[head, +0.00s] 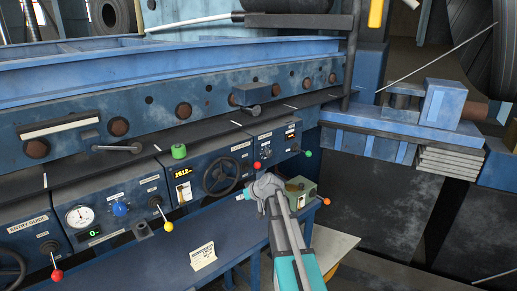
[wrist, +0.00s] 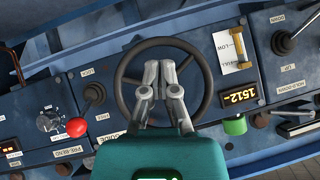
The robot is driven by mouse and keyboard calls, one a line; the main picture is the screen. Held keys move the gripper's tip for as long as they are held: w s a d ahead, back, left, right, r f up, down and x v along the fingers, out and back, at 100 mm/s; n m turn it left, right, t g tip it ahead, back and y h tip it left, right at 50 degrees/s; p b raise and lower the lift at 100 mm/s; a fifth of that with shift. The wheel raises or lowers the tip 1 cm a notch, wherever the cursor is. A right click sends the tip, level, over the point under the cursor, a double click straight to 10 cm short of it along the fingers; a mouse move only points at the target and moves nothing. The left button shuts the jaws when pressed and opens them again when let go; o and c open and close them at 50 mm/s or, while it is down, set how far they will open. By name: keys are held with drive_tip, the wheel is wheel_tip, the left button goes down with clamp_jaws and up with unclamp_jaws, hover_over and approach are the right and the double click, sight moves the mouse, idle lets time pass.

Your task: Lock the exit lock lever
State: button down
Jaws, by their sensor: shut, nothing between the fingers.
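The lever I take as the exit lock lever has a red ball end (head: 257,165) and stands right of the black handwheel (head: 221,174) on the blue panel. My gripper (wrist: 159,66) is shut and empty. Its fingers overlap the handwheel in the wrist view; I cannot tell whether they touch it. In the head view my arm reaches the panel's right part, and its fingers are hard to make out.
A green knob (head: 179,151) and a lit display (head: 184,172) are left of the handwheel. A green-ended lever (head: 308,153) and an olive box (head: 300,190) with an orange-ended lever (head: 326,201) are at right. A yellow-ended lever (head: 168,227) stands further left.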

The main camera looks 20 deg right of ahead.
drive_tip(key=w+d+r+t+p, duration=0.2)
drive_tip(key=w+d+r+p, duration=0.1)
drive_tip(key=d+r, duration=0.3)
drive_tip(key=w+d+r+m+t+h+p, duration=0.1)
drive_tip(key=w+d+r+t+p, duration=0.1)
drive_tip(key=w+d+r, duration=0.3)
drive_tip(key=d+r+p, duration=0.1)
drive_tip(key=d+r, duration=0.1)
drive_tip(key=d, duration=0.2)
drive_tip(key=shift+d+r+t+h, duration=0.25)
drive_tip(key=shift+d+t+h, duration=0.05)
drive_tip(key=shift+d+t, duration=0.1)
drive_tip(key=shift+f, duration=0.1)
drive_tip(key=b+x, duration=0.4)
drive_tip(key=x, duration=0.7)
drive_tip(key=shift+s+f+b, duration=0.55)
drive_tip(key=shift+s+f, duration=0.1)
drive_tip(key=shift+s, duration=0.25)
drive_tip(key=shift+s+f+b, duration=0.5)
drive_tip(key=shift+s+f, duration=0.15)
drive_tip(key=shift+s, duration=0.25)
